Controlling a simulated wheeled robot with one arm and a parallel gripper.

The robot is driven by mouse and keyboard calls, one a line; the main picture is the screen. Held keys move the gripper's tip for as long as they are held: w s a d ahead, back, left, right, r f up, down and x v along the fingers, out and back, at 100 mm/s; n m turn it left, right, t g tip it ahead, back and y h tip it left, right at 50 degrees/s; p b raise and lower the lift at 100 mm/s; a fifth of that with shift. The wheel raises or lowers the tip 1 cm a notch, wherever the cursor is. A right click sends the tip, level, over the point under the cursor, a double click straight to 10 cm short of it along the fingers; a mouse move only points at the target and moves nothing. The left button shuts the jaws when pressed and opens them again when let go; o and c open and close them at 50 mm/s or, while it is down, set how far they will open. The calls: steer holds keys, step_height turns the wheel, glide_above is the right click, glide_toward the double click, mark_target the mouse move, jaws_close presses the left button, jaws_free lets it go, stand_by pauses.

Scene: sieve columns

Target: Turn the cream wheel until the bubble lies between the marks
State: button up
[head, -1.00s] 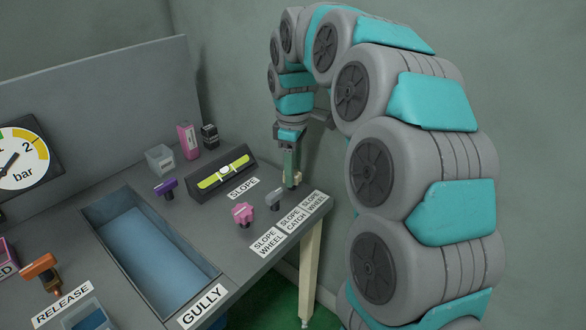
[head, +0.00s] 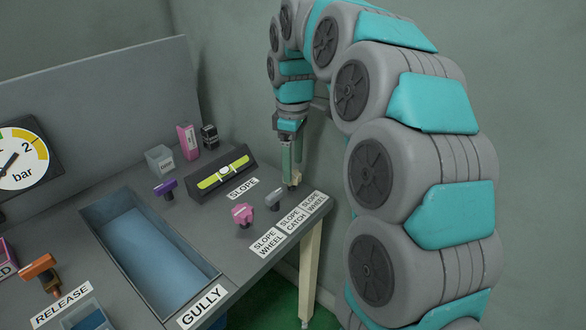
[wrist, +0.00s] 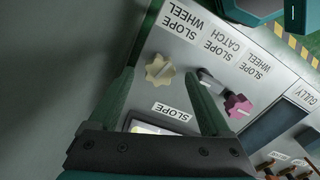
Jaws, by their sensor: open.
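The cream wheel (wrist: 159,70) is a lobed knob at the right end of the bench. In the wrist view it lies between my open fingertips (wrist: 160,76), with a visible gap to each side. In the head view my gripper (head: 292,180) points down at the cream wheel and partly hides it. The level (head: 222,174) is a yellow-green vial on a dark block, tilted up to the right. Its bubble shows near the vial's middle, but I cannot tell exactly how it sits against the marks. In the wrist view the level is mostly cut off by my gripper.
A pink wheel (head: 243,214) and a grey catch lever (head: 274,200) stand close to the cream wheel. Labels lie along the bench edge. A purple lever (head: 166,188) and small containers stand farther back. A blue gully (head: 150,250) is sunk left of the wheels.

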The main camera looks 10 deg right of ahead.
mark_target(293, 173)
steer(key=shift+r, duration=2.75)
steer(key=s+f+m, duration=0.3)
steer(key=s+f, duration=0.2)
steer(key=s, duration=0.6)
steer(key=s+f+m+g, duration=0.1)
steer(key=s+f+m, duration=0.3)
steer(key=s, duration=0.8)
steer(key=s+f+m, duration=0.4)
steer(key=s+f, duration=0.1)
steer(key=s, duration=0.7)
steer(key=shift+s+a+f+g, duration=0.15)
steer(key=shift+f+g, duration=0.2)
steer(key=shift+g, duration=0.05)
steer(key=shift+c, duration=0.2)
